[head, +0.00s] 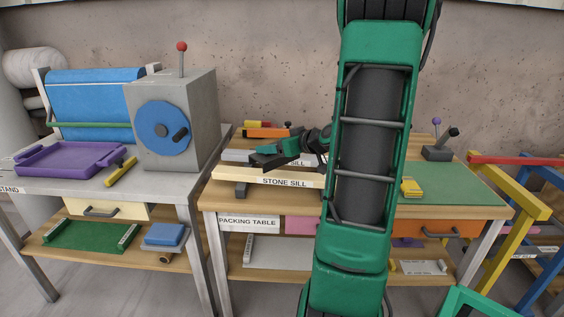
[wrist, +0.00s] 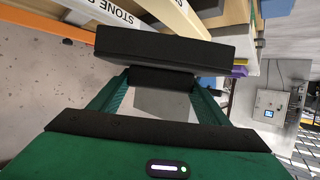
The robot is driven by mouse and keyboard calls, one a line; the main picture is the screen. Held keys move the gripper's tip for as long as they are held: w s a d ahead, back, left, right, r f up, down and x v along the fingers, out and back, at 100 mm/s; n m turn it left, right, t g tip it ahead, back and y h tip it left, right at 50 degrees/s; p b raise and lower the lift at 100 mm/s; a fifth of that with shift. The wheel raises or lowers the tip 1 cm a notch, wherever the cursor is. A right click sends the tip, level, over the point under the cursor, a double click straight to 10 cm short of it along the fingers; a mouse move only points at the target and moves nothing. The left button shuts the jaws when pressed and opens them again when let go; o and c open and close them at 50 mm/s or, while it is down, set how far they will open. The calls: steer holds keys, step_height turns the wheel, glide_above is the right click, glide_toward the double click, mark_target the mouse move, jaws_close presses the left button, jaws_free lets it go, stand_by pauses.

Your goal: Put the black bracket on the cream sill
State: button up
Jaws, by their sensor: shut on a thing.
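My gripper (head: 296,150) reaches in from the right over the sill. It is shut on the black bracket (head: 268,160), which in the head view overlaps the sill's top. In the wrist view the bracket (wrist: 165,46) spans dark and wide across the ends of my fingers (wrist: 160,92). I cannot tell whether the bracket touches the sill. My arm hides the sill's right end.
The packing table (head: 290,212) has a green mat (head: 450,184) and a yellow block (head: 411,187) at right. Orange and grey items stand behind the sill. A stand at left holds a purple tray (head: 70,158) and a grey machine (head: 195,120). A yellow frame (head: 515,200) stands at right.

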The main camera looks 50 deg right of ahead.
steer(key=d+f, duration=0.2)
steer(key=d, duration=0.1)
steer(key=d+f, duration=0.1)
steer(key=d, duration=0.1)
steer(key=shift+f, duration=2)
steer(key=shift+f, duration=0.1)
steer(key=o, duration=1.1)
steer(key=shift+c, duration=0.2)
